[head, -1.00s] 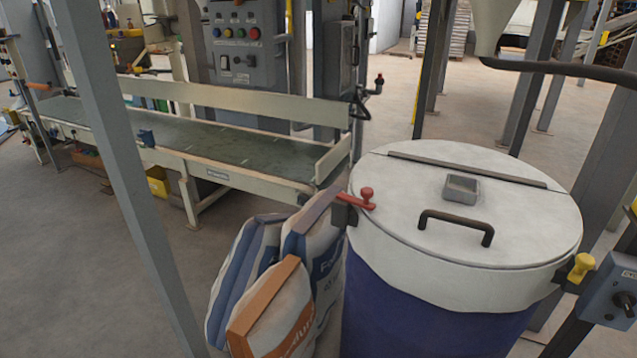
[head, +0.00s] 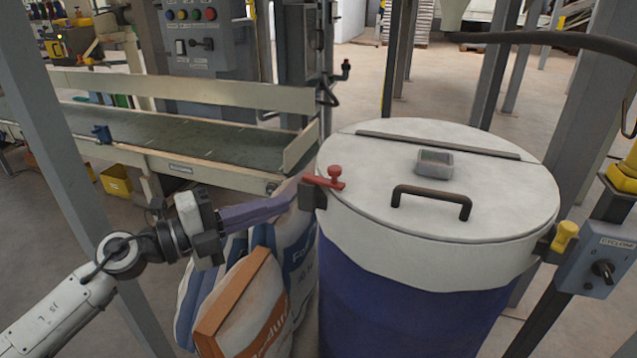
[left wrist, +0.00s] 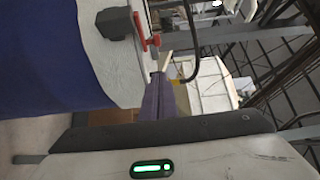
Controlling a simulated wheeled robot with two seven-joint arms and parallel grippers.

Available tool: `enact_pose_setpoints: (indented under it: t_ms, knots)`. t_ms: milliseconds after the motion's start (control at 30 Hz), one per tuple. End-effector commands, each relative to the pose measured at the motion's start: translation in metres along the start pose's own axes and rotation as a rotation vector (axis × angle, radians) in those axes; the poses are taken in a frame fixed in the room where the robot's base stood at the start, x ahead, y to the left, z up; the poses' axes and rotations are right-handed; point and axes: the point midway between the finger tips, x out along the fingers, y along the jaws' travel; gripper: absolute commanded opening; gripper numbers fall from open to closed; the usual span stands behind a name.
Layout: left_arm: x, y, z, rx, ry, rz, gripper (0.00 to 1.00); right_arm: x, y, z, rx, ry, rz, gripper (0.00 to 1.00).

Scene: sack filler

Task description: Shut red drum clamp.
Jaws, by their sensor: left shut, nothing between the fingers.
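The red drum clamp (head: 330,180) sits at the left rim of the drum's white lid (head: 400,240), with a red knob and a lever on a dark bracket. It also shows in the left wrist view (left wrist: 140,32). The drum (head: 400,310) is blue below its white top. My left gripper (head: 292,190) reaches in from the left with its purple fingers shut and empty. Its tips are just left of the clamp, and I cannot tell whether they touch it. In the left wrist view the purple fingers (left wrist: 160,95) point up toward the clamp. My right gripper is not in view.
Filled sacks (head: 245,305) stand left of the drum, under my left gripper. A yellow-handled clamp (head: 564,236) and a grey switch box (head: 600,265) are at the drum's right. A conveyor (head: 180,135) runs behind. A grey post (head: 80,190) stands at the left.

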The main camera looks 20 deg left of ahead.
Motion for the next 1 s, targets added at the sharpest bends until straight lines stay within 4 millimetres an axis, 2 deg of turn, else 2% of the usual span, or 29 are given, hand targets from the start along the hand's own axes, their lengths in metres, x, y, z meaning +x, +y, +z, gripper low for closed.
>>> enact_pose_setpoints:
  t_ms: [133,400,633,1000]
  knots:
    - [0.03,-0.005,0.001,0.0,-0.002,-0.007,0.0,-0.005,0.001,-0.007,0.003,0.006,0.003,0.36]
    - [0.087,-0.004,0.0,-0.002,0.0,-0.006,0.0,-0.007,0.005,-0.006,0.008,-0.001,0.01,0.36]
    - [0.107,0.0,0.023,-0.003,-0.003,-0.004,0.0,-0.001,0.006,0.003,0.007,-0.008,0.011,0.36]
    - [0.112,0.0,0.028,-0.003,-0.001,-0.002,0.0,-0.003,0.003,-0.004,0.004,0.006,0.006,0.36]
